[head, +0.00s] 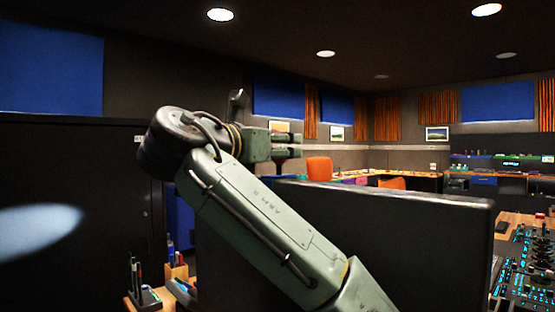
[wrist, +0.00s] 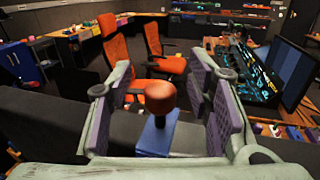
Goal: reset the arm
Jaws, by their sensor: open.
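My gripper (head: 298,145) is raised at the end of my bent green-grey arm, in the middle of the head view, with its fingers pointing right. In the wrist view my gripper (wrist: 160,78) shows two spread fingers with purple pads. A rounded orange-red knob (wrist: 160,96) on a blue block (wrist: 157,135) shows between the fingers in that view. No finger visibly touches it. I cannot tell its exact distance. In the head view a small dark reddish shape (head: 286,165) shows just below the fingers.
A large black panel (head: 400,235) stands right of my arm. A black cabinet (head: 70,220) is at left. Pen holders (head: 145,297) stand at lower left. A lit control console (head: 528,265) is at right. Orange chairs (wrist: 120,60) and desks lie beyond.

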